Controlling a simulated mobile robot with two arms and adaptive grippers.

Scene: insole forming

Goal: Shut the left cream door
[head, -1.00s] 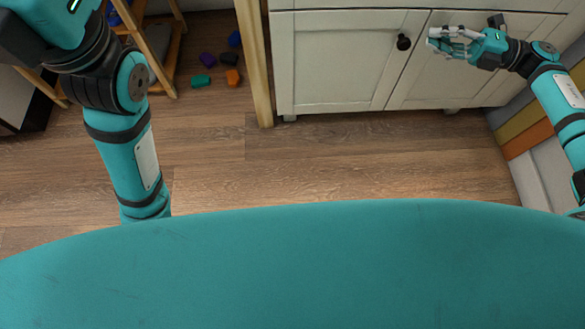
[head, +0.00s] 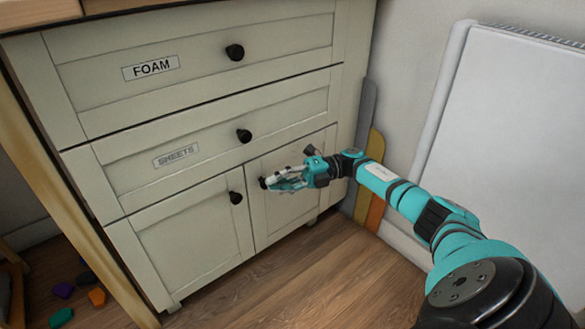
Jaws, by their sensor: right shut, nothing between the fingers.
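The left cream door (head: 195,238) is at the lower left of the cream cabinet in the head view. It looks flush with the cabinet front, with its black knob (head: 236,198) near its upper right corner. My right gripper (head: 274,184) is shut and empty. It is in front of the right cream door (head: 288,215), close to that door's knob (head: 263,183), to the right of the left door. Whether the fingers touch the right door I cannot tell. My left gripper is outside the view.
Above the doors are a drawer labelled FOAM (head: 195,60) and a drawer labelled SHEETS (head: 215,140). A wooden post (head: 70,215) stands at the left. Coloured boards (head: 372,180) and a white panel (head: 510,130) are at the right. The floor (head: 290,280) in front is clear.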

